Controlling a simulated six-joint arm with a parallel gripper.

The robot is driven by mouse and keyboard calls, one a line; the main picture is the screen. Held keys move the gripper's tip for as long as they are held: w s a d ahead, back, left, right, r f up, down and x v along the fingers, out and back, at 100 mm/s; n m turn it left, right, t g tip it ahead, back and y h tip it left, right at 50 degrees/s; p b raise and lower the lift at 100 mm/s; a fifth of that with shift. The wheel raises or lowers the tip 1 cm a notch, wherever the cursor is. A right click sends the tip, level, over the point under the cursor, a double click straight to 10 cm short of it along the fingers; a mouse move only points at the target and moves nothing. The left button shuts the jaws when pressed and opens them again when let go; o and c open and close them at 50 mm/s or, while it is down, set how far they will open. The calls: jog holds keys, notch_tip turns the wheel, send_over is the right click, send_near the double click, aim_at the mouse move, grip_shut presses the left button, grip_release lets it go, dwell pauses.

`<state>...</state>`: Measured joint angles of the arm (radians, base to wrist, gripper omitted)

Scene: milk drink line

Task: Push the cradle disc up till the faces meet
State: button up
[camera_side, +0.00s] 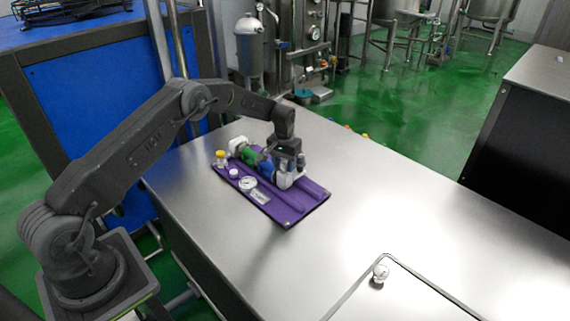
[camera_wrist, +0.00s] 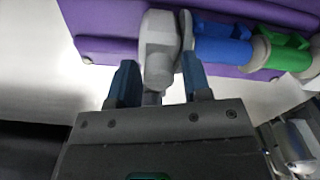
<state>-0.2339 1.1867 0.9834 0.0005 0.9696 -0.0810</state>
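A purple cradle mat (camera_side: 291,207) lies on the steel table and carries a row of parts. A pale grey-white rounded part (camera_wrist: 160,48) stands at one end of the row, with a thin grey disc (camera_wrist: 187,30) at its right side in the wrist view. Beside the disc are a blue piece (camera_wrist: 222,45) and a green piece (camera_wrist: 290,58). My gripper (camera_wrist: 160,80) is low over this end; its blue fingers stand apart on either side of the pale part, with narrow gaps. Whether the right finger touches the disc I cannot tell.
A round gauge (camera_side: 248,183), a small plate (camera_side: 261,197) and a yellow-capped bottle (camera_side: 221,158) sit on the mat's left part. A small white item (camera_side: 380,272) stands near the front. The steel table (camera_side: 400,200) right of the mat is mostly clear.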

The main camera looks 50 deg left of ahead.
jog(key=shift+o, duration=0.8)
notch_tip(320, 180, up, 14)
jog(key=s+d+r+m+t, duration=0.1)
jog(key=s+d+r, duration=0.3)
jog(key=s+r, duration=0.45)
jog(key=s+d+r+m+t, duration=0.1)
jog(key=s+d+r+t, duration=0.1)
jog(key=s+d+r, duration=0.6)
jog(key=s+d+m+t, duration=0.1)
jog(key=s+t, duration=0.1)
jog(key=s, duration=1.9)
jog(key=shift+s+d+m+t, duration=0.25)
jog(key=shift+d+m+t, duration=0.05)
jog(key=shift+d, duration=0.1)
